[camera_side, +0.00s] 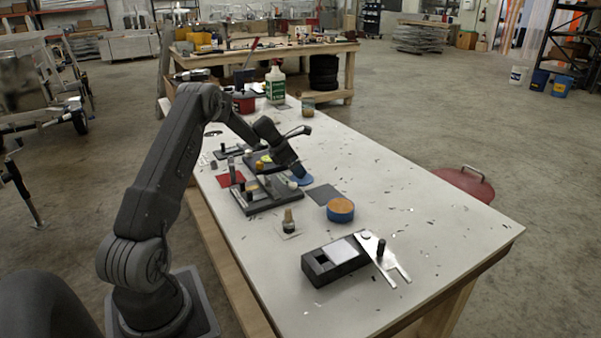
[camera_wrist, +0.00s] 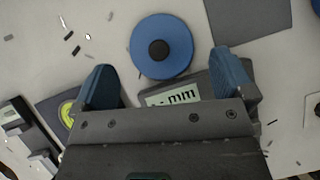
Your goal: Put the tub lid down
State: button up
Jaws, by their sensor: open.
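The tub lid, a flat blue disc with a black knob, lies on the white table in the wrist view (camera_wrist: 178,35). In the side view it shows as a blue patch (camera_side: 304,181) beside the dark tray, partly hidden by my gripper (camera_side: 297,173). In the wrist view my gripper (camera_wrist: 162,62) has its two blue fingers wide apart, with the lid just past the gap and nothing between them. A round blue tub (camera_side: 341,214) with an orange-brown top face stands nearer the side camera.
A dark grey square mat (camera_side: 325,196) lies right of the lid. A dark tray of small parts (camera_side: 262,204) sits on the left. A small bottle (camera_side: 288,222) and a dark box with a metal plate (camera_side: 333,262) stand nearer. The table's right side is mostly clear, with scattered flakes.

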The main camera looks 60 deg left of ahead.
jog(key=v, duration=0.7)
jog(key=s+d+r+m, duration=0.2)
jog(key=d+r+m, duration=0.3)
jog(key=d, duration=0.4)
jog(key=s+d+r+m+g, duration=0.1)
jog(key=d+r+m, duration=0.45)
jog(key=d, duration=0.35)
jog(key=s+d+r+m, duration=0.2)
jog(key=d+r+m, duration=0.35)
jog(key=d, duration=0.35)
jog(key=s+d+m+y, duration=0.1)
jog(key=s+d+m, duration=1.3)
jog(key=s, duration=0.5)
jog(key=f+m, duration=0.1)
jog(key=m, duration=0.1)
jog(key=shift+d+m, duration=0.35)
jog(key=shift+m, duration=0.05)
jog(key=shift+s+d+f+m, duration=0.1)
jog(key=shift+s+f+m, duration=0.1)
jog(key=shift+s+m, duration=0.3)
jog(key=c, duration=0.9)
